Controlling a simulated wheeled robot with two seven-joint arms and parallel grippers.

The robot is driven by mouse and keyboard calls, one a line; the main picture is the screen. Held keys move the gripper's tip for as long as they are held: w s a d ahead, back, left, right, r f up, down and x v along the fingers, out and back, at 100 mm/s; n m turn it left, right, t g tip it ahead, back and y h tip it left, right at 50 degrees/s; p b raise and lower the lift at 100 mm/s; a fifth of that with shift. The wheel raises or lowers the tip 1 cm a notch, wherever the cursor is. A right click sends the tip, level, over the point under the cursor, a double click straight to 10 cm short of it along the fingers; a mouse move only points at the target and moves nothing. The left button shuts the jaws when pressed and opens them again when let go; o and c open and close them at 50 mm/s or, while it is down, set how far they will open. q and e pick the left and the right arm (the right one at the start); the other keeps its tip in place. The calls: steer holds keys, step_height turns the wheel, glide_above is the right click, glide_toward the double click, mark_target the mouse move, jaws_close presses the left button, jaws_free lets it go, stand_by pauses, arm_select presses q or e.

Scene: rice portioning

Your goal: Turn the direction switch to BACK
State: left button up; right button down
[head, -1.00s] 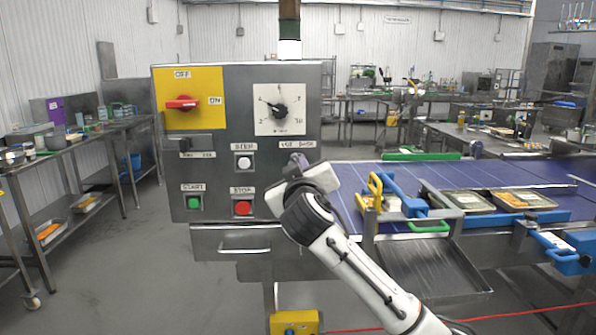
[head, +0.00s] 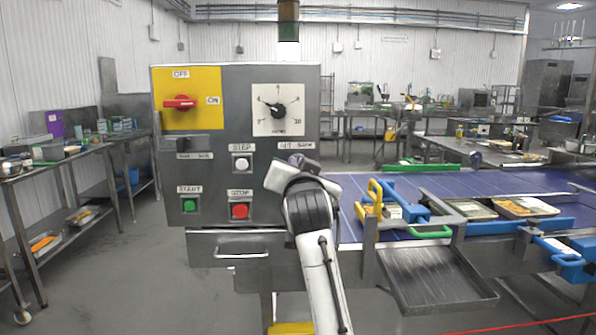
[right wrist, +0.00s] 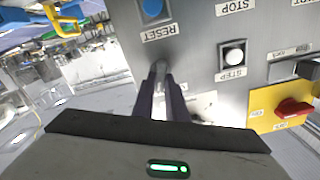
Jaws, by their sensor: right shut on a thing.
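The control panel (head: 230,105) stands ahead of me. My right gripper (head: 293,175) is at its right side, right of the white STEP button, below a small two-word label (head: 298,145) that I cannot read surely. In the right wrist view its two dark fingers (right wrist: 160,82) are shut on the grey lever of the direction switch (right wrist: 159,66), against the panel face. The hand hides this switch in the head view, and I cannot tell which way it points. My left gripper is not in view.
The panel also bears a red switch (head: 180,103), a dial (head: 278,109), a black knob (head: 182,143), a STEP button (head: 242,164), a green START button (head: 190,206) and a red STOP button (head: 239,211). A blue RESET button (right wrist: 152,8) is close by. A conveyor (head: 440,185) runs right.

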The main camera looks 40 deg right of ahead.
steer(key=shift+m, duration=1.1)
steer(key=c, duration=1.8)
jaws_free()
steer(key=shift+o, duration=0.2)
steer(key=b+v, duration=0.1)
steer(key=v, duration=0.9)
steer(key=shift+s+b, duration=0.15)
steer(key=shift+b, duration=0.15)
